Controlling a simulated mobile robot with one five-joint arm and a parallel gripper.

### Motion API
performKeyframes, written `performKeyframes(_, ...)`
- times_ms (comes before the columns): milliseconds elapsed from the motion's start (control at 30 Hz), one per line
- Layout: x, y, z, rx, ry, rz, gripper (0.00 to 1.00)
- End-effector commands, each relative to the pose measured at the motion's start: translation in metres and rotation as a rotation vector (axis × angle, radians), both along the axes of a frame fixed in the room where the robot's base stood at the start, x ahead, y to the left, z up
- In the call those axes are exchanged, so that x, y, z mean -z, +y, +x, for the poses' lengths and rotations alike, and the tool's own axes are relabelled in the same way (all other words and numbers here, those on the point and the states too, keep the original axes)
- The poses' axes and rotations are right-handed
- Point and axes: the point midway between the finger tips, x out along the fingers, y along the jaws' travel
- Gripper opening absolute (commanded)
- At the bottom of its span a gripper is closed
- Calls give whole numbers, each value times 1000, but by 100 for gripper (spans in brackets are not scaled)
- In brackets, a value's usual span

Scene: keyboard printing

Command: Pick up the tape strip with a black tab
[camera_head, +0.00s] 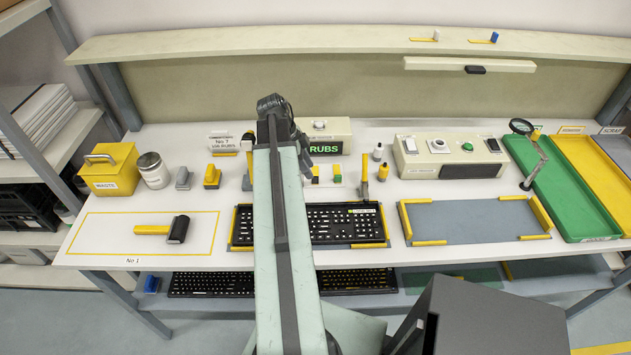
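A small upright piece in black and yellow (315,174) stands on the white bench just right of my arm, below the RUBS box. It may be the tape strip with a black tab, but it is too small to be sure. My arm rises through the middle of the view and bends at a dark wrist. A dark part of my gripper (304,164) shows at the arm's right edge, close to the left of that piece. The rest of the gripper is hidden behind the arm, so its fingers and anything between them cannot be seen.
A black keyboard (345,222) lies on the bench. Left are a yellow box (110,170), a jar (152,170) and a roller (178,229). Right are a control box (450,155), an empty grey mat (470,218), and green (565,195) and yellow trays (605,175). A shelf runs above.

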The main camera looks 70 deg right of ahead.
Motion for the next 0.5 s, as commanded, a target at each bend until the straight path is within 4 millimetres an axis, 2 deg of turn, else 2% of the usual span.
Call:
performKeyframes(300,48,-9,-15,4,0,1,36)
performKeyframes(500,46,-10,-17,4,0,1,36)
